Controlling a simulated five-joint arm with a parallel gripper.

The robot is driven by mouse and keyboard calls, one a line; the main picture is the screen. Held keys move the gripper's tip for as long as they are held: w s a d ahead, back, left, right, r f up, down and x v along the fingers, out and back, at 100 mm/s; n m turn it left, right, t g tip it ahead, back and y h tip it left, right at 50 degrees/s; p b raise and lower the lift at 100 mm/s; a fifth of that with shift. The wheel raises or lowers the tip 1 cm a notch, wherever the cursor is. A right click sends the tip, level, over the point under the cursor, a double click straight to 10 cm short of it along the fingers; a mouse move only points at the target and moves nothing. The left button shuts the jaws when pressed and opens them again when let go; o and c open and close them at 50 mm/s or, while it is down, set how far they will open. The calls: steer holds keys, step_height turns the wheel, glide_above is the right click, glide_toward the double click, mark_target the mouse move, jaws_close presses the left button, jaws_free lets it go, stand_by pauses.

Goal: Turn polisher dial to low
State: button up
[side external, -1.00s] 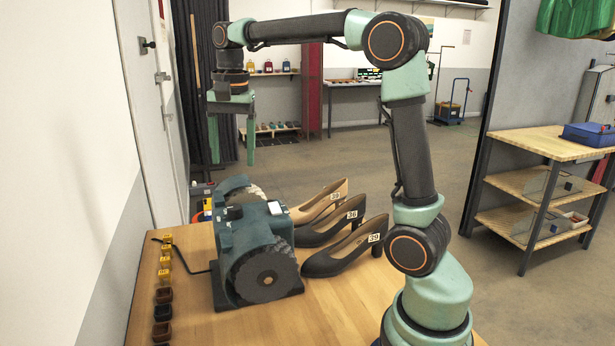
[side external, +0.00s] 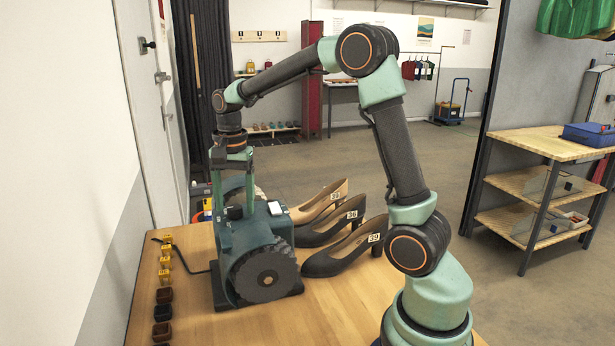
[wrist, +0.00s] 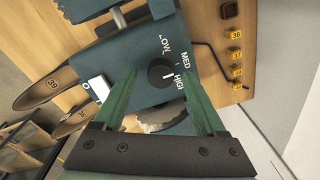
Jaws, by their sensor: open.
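The polisher (side external: 252,240) is a dark teal machine on the wooden table, with a dark round brush (side external: 265,274) at its near end. In the wrist view its top panel (wrist: 145,95) carries a black round dial (wrist: 161,73) with LOW, MED and HIGH printed around it. A pale mark on the dial seems to lie toward HIGH. My gripper (side external: 235,207) points down over the polisher's top. Its green fingers are open, one on each side of the dial in the wrist view (wrist: 161,78). Whether they touch it cannot be told.
Several numbered high-heeled shoes (side external: 336,245) stand right of the polisher. A row of yellow number tags (side external: 165,262) and dark blocks (side external: 162,312) lies along the table's left side, near a black cable. A white switch (wrist: 97,88) sits on the polisher's panel. The table front (side external: 325,318) is clear.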

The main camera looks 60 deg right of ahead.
steer(key=shift+f, duration=0.3)
jaws_close()
steer(key=n, duration=0.6)
steer(key=shift+d, duration=0.1)
steer(key=n, duration=0.5)
steer(key=shift+s+d+n+g, duration=0.1)
steer(key=shift+n+g, duration=0.3)
stand_by(0.5)
